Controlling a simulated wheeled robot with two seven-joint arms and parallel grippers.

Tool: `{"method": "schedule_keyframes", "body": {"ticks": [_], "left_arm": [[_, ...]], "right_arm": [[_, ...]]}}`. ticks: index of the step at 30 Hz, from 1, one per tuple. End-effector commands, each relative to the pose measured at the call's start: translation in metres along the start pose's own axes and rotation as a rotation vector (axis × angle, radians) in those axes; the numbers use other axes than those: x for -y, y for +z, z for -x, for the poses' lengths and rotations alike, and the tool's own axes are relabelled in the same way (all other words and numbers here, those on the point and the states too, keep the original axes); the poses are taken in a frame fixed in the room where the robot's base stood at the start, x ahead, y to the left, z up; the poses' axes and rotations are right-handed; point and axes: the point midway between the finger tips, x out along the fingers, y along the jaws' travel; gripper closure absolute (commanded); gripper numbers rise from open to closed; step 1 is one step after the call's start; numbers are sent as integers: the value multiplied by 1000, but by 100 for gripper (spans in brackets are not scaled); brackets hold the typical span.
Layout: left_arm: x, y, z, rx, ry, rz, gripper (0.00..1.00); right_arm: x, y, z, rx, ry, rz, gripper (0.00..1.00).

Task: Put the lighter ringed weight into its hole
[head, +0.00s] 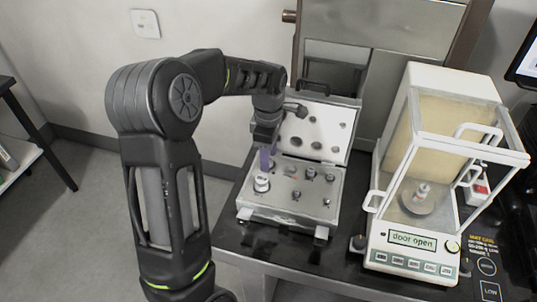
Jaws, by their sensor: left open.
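The open weight case (285,215) stands on the dark table with its lid tilted up behind. A pale, wide weight (261,185) stands at the left of its tray, and several small dark-grey weights or knobs show to its right. A small pale weight with a reddish band (422,191) stands on the round pan inside the balance (412,245). Which holes are empty is too small to tell.
The balance's display reads "door open", and its glass frame and handles stand right of the case. A red-and-white item (478,186) shows at its right side. A black panel and a monitor (524,62) are at the far right. Floor is free at the left.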

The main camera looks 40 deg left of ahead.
Motion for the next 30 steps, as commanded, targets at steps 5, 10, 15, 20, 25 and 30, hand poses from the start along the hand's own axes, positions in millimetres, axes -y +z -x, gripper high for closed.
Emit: {"method": "schedule_keyframes", "body": {"ticks": [5,10,15,20,25,30], "left_arm": [[0,0,0,0,-1,0,53],[-1,0,5,0,2,0,53],[-1,0,30,1,4,1,53],[-1,0,58,1,4,1,53],[0,0,75,0,1,0,53],[0,0,78,0,0,0,53]], "right_arm": [[0,0,0,0,0,0,100],[2,-3,1,-7,-8,6,100],[1,-3,-3,-7,-8,6,100],[0,-3,-5,-8,-9,6,100],[0,-3,-6,-8,-9,7,100],[0,-4,-5,-8,-10,7,100]]}}
